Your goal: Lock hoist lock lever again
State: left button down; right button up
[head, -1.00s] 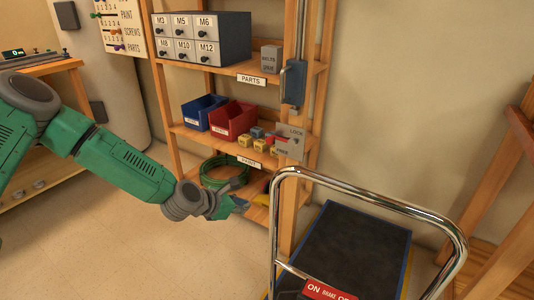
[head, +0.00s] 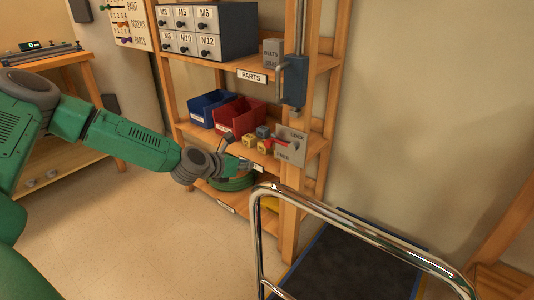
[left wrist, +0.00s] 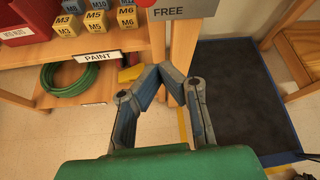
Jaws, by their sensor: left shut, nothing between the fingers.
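The hoist lock plate (head: 290,147) is a grey panel on the shelf's front post, marked LOCK at the top and FREE at the bottom. A red lever (head: 280,143) shows at its left side; its exact setting is hard to tell. In the left wrist view only the plate's lower part (left wrist: 185,9) with FREE shows, with a bit of red (left wrist: 145,2) at the top edge. My left gripper (head: 250,167) is below and left of the plate, apart from it. In the left wrist view its fingers (left wrist: 163,76) are shut and empty. My right gripper is out of view.
A blue hoist box (head: 294,80) hangs above the plate. Blue (head: 212,108) and red (head: 238,116) bins and small labelled blocks (head: 263,147) sit on the shelf beside it. A green hose coil (head: 232,183) lies below. A cart's chrome handle (head: 257,235) stands in front.

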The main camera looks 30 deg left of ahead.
pick_arm(q)
jog(key=a+f+b+x, duration=0.1)
jog(key=b+x, duration=0.3)
jog(key=x, duration=0.6)
jog(key=r, duration=0.4)
jog(key=shift+w+r+p, duration=0.3)
jog(key=shift+p, duration=0.1)
jog(key=shift+d+r, duration=0.1)
jog(key=shift+r+p, duration=0.2)
jog(key=shift+p, duration=0.25)
